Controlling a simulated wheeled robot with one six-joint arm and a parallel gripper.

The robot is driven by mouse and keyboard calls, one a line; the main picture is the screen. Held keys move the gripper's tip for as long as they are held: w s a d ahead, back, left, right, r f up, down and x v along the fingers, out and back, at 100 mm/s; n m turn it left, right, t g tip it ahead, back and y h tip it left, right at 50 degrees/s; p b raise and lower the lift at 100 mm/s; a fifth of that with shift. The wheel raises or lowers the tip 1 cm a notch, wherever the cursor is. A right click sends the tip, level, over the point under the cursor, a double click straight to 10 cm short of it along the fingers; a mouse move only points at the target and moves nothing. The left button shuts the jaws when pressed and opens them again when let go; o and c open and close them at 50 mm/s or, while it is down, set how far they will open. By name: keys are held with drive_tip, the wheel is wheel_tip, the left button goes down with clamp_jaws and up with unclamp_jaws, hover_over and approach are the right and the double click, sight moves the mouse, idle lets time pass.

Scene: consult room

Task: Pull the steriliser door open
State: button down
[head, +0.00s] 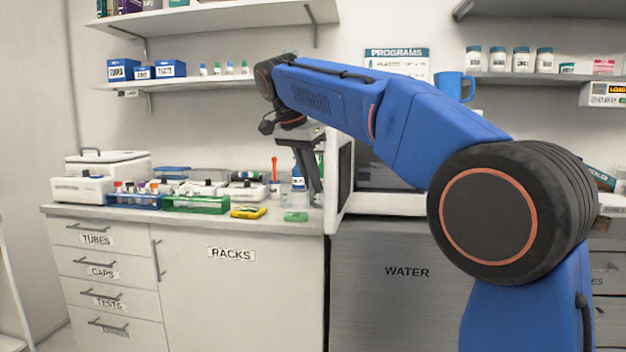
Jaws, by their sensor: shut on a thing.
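The steriliser (390,203) stands on the counter behind my blue arm, which covers much of its front. Its white door (332,170) shows at the steriliser's left side, turned out from the body and seen nearly edge-on, so it stands open. My gripper (315,196) points down at the left of the door, close against it. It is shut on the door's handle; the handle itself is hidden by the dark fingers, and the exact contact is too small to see.
Left of the door the counter (90,211) holds a blue tube rack (135,202), a green rack (195,205), a yellow device (248,212) and a small green box (296,216). Shelves hang above. A blue mug (453,86) stands behind my arm. The floor before the cupboards looks clear.

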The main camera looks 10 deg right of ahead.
drive_tip(key=c, duration=1.8)
unclamp_jaws()
drive_tip(key=shift+v, duration=3.75)
drive_tip(key=shift+s, duration=0.1)
